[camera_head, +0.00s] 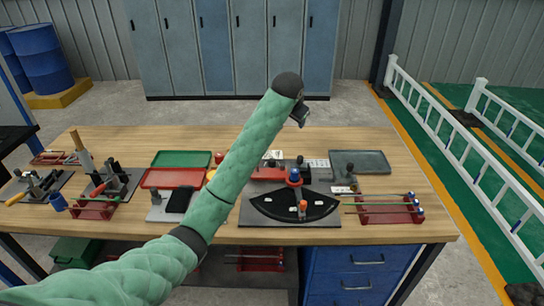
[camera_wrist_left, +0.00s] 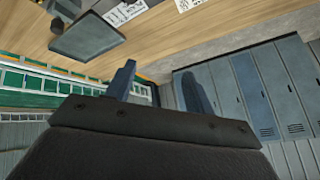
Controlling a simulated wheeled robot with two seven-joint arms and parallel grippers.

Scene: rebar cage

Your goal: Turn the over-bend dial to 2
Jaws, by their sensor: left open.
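A bending fixture stands on the table right of centre, with a black fan-shaped plate (camera_head: 272,207) on a grey base. A blue-topped post (camera_head: 294,177) and an orange-topped pin (camera_head: 303,206) stand on it. Small dark knobs (camera_head: 352,177) show to its right. I cannot tell which part is the over-bend dial, and no number is readable. My left gripper (camera_head: 302,117) is raised above the back of the table, well apart from the fixture. In the left wrist view its two fingers (camera_wrist_left: 158,88) stand apart with nothing between them. My right gripper is not in view.
A red rack (camera_head: 388,214) with rods is right of the fixture. A grey tray (camera_head: 360,161) lies behind, also in the wrist view (camera_wrist_left: 87,37). Red (camera_head: 171,179) and green (camera_head: 181,159) trays and hand tools (camera_head: 110,183) are left. My left arm crosses over the table's middle.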

